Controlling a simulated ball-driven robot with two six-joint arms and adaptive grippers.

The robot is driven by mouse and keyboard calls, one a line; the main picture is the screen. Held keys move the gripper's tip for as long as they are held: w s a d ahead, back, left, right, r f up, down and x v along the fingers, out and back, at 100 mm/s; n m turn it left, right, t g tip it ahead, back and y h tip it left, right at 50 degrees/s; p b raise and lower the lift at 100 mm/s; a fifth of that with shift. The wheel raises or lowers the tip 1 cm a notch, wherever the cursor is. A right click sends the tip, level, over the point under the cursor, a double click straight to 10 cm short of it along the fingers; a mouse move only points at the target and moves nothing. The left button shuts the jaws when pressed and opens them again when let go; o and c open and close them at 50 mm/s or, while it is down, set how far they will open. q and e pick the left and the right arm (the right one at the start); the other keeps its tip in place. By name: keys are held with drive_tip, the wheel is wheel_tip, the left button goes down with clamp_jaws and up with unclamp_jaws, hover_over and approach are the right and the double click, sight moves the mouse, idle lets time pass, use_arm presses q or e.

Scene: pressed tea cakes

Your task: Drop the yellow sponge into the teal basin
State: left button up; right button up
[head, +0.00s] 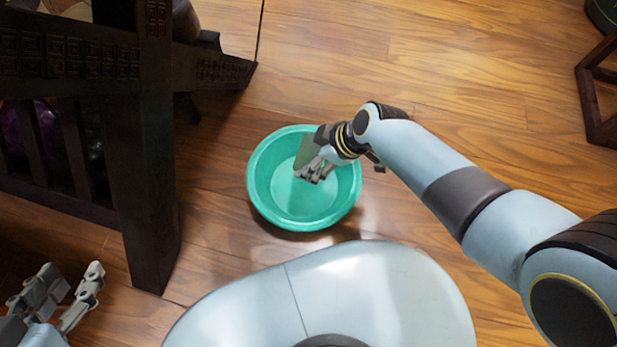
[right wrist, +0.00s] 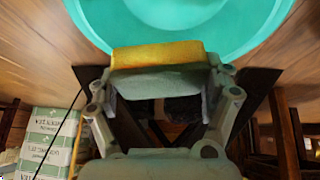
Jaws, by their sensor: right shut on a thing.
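The teal basin (head: 262,190) sits on the wooden floor in the middle of the head view. It also fills the top of the right wrist view (right wrist: 240,35). My right gripper (head: 315,172) is over the basin, shut on the yellow sponge. In the right wrist view the sponge (right wrist: 158,55) lies between the fingers, with a yellow layer and a dull green layer. In the head view mostly its green side (head: 307,152) shows, partly hidden by the gripper. My left gripper (head: 70,275) is open and empty at the lower left of the head view.
Dark carved wooden furniture (head: 150,150) stands left of the basin, with a leg close by. A dark wooden frame (head: 597,95) is at the right edge. Pale green and white boxes (right wrist: 48,140) show in the right wrist view. Floor behind and right of the basin is clear.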

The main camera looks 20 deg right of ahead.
drive_tip(key=shift+f+b, duration=0.35)
drive_tip(key=shift+f, duration=0.2)
use_arm(q)
drive_tip(key=shift+s+d+f+t, duration=0.25)
drive_tip(key=shift+s+t, duration=0.25)
drive_tip(key=shift+t, duration=0.3)
use_arm(e)
drive_tip(key=shift+f, duration=0.15)
drive_tip(key=o, duration=1.4)
drive_tip(key=shift+o, duration=0.2)
drive_tip(key=v, duration=1.2)
